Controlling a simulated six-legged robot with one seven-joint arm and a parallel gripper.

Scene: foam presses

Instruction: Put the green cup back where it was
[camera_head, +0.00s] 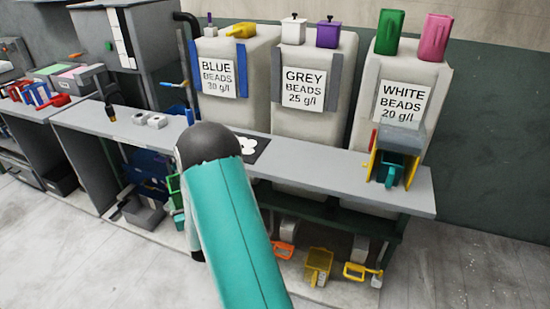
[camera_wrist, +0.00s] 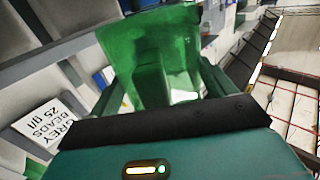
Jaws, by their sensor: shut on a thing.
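My gripper (camera_wrist: 163,88) is shut on a green cup (camera_wrist: 150,45), which shows large and tilted in the wrist view. In the head view my teal arm hides most of the gripper; a bit of green (camera_head: 173,184) shows at its left, below the bench top, and I cannot tell whether it is the cup. Another green container (camera_head: 387,32) stands on the white beads hopper, beside a pink one (camera_head: 435,37).
A long grey bench (camera_head: 330,160) runs in front of the blue beads hopper (camera_head: 235,100), grey beads hopper (camera_head: 308,115) and white beads hopper (camera_head: 370,130). A yellow-sided holder (camera_head: 374,165) stands at its right end. Yellow scoops (camera_head: 318,265) are low under the bench.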

